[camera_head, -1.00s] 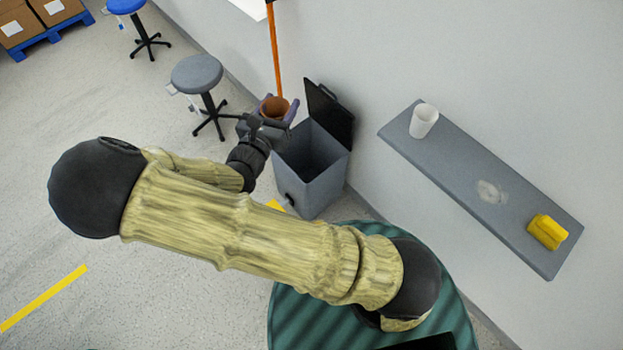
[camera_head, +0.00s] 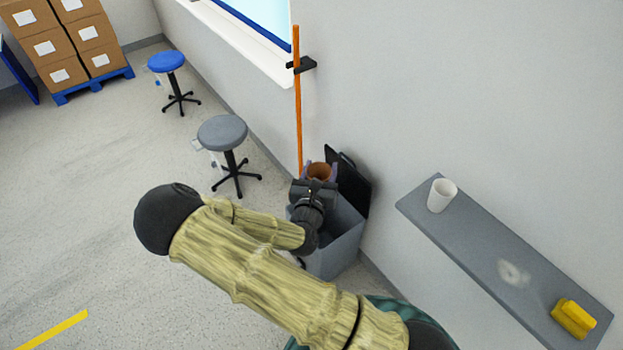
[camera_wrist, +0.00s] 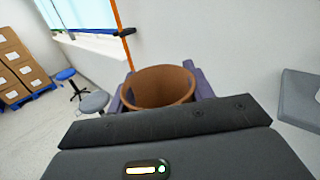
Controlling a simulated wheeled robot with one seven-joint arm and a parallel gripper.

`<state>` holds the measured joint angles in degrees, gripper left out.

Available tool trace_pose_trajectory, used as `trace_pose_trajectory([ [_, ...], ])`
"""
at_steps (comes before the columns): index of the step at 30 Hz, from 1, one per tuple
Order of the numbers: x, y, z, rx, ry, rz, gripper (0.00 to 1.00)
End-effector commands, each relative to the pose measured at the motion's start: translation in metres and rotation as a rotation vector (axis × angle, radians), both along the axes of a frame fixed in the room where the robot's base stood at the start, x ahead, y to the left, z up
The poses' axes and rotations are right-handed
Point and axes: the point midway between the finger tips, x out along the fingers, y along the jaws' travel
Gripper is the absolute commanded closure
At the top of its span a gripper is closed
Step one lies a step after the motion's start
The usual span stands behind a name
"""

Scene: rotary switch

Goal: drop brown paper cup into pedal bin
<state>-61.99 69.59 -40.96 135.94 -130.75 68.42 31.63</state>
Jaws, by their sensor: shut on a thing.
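The brown paper cup (camera_head: 320,171) is held upright between the fingers of my gripper (camera_head: 319,176). In the wrist view the cup (camera_wrist: 160,87) shows its open top, with a purple-grey finger of my gripper (camera_wrist: 160,92) on each side. The grey pedal bin (camera_head: 338,247) stands on the floor against the wall with its dark lid (camera_head: 348,186) up. In the head view my gripper and the cup are over the back left part of the bin. My wrist hides part of the bin's opening.
A wall shelf (camera_head: 470,246) at the right holds a white cup (camera_head: 441,195) and a yellow sponge-like object (camera_head: 573,319). An orange pole (camera_head: 298,110) stands behind the bin. A grey stool (camera_head: 222,134) and a blue stool (camera_head: 166,63) stand at the left, near open floor.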

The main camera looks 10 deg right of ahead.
Motion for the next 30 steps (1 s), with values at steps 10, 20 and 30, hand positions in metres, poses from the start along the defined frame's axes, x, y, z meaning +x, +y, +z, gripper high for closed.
trace_pose_trajectory([
  [10,0.009,-0.041,-0.069,-0.007,0.006,0.201,0.69],
  [20,0.000,-0.071,-0.120,0.001,0.001,0.312,0.69],
  [30,-0.001,-0.072,-0.124,0.003,-0.003,0.320,0.69],
])
